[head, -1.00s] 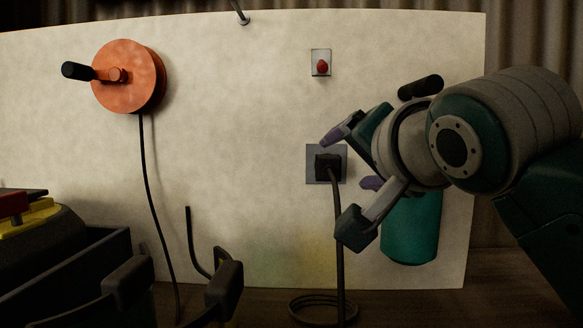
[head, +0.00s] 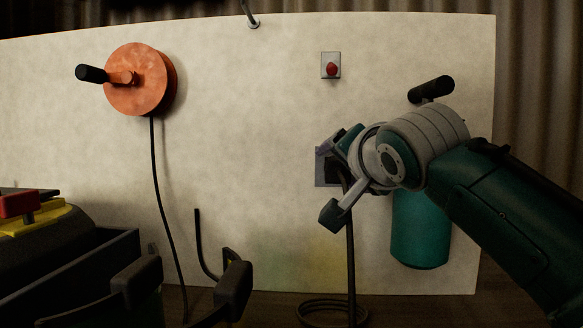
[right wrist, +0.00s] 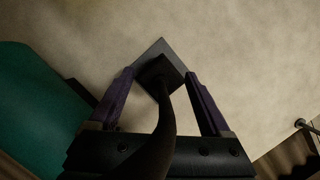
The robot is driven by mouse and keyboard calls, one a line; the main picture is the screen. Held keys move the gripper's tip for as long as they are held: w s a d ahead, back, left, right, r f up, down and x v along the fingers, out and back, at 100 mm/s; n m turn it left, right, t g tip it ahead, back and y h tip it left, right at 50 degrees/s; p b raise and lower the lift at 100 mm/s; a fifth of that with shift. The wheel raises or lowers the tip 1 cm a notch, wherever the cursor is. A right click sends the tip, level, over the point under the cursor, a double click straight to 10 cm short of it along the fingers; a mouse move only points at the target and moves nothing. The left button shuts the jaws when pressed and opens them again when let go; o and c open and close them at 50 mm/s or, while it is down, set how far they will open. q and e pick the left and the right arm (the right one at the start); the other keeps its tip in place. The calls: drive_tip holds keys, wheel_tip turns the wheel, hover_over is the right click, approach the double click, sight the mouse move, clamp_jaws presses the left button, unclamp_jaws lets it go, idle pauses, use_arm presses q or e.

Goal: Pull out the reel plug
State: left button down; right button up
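The black reel plug (right wrist: 160,72) sits in a grey square socket plate (head: 326,172) on the pale panel. Its thick black cord (head: 350,250) hangs to the floor. In the right wrist view, my right gripper (right wrist: 160,74) has its two purple fingers apart, one on each side of the plug, with what look like small gaps. In the head view, my right gripper (head: 337,155) is at the socket and hides most of the plug. An orange reel (head: 137,80) with a black handle is on the panel at the left.
A red button (head: 331,69) is on the panel above the socket. Dark bent shapes (head: 235,285) and a dark bin (head: 90,265) fill the lower left. Cord coils on the floor.

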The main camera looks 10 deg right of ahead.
sight(335, 174)
clamp_jaws()
idle(0.9)
idle(0.4)
drive_tip(key=shift+s+a+p, duration=0.1)
drive_tip(key=shift+s+p, duration=0.2)
drive_tip(key=shift+s, duration=0.05)
drive_tip(key=shift+s+a+p, duration=0.1)
drive_tip(key=shift+s+p, duration=0.2)
drive_tip(key=shift+s, duration=0.05)
drive_tip(key=shift+s+r, duration=0.1)
drive_tip(key=shift+s, duration=0.1)
drive_tip(key=shift+s+a+p, duration=0.3)
drive_tip(key=shift+s+p, duration=0.3)
drive_tip(key=shift+s, duration=0.25)
drive_tip(key=shift+s+a+p, duration=0.25)
drive_tip(key=shift+s+p, duration=0.35)
drive_tip(key=shift+s, duration=0.25)
